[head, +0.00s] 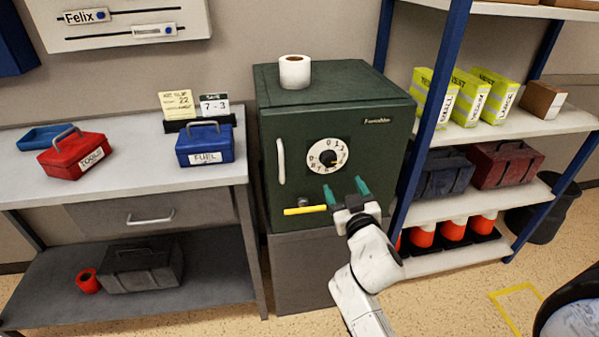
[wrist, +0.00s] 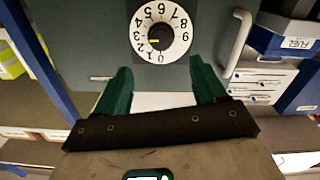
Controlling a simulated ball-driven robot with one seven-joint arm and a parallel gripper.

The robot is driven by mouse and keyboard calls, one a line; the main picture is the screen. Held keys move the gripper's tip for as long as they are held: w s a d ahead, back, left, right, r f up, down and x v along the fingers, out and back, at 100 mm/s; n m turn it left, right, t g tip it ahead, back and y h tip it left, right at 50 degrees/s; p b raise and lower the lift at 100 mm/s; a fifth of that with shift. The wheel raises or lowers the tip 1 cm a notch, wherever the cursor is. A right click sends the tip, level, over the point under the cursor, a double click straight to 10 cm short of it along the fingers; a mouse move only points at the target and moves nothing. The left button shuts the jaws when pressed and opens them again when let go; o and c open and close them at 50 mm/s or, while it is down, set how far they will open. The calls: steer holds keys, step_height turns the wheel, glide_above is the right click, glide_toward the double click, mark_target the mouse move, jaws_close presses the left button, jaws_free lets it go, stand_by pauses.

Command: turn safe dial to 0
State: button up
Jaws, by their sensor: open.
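The dark green safe (head: 275,150) stands on a grey base. Its white round dial (head: 317,148), with black digits and a dark central knob, is on the door. The dial also shows in the wrist view (wrist: 178,45), turned upside down; its 0 is at the bottom there. A small yellow mark on the knob points leftward there, toward the low digits; the exact digit is unclear. My gripper (head: 346,190), with green fingers, is open and empty, below and right of the dial, apart from it. Both fingers show in the wrist view (wrist: 163,84), below the dial.
The safe has a pale vertical handle (head: 281,161) left of the dial and a yellow lever (head: 305,210) low on the door. A paper roll (head: 295,72) stands on top. A workbench (head: 110,190) is at left; a blue-posted shelf (head: 425,170) stands close at right.

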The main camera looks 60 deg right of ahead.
mark_target(330, 161)
steer(key=p+x, duration=0.2)
steer(key=x, duration=0.8)
steer(key=shift+w+d+r, duration=0.1)
steer(key=shift+w+d, duration=0.05)
steer(key=shift+w, duration=0.25)
steer(key=c, duration=1.1)
steer(key=shift+o, duration=0.2)
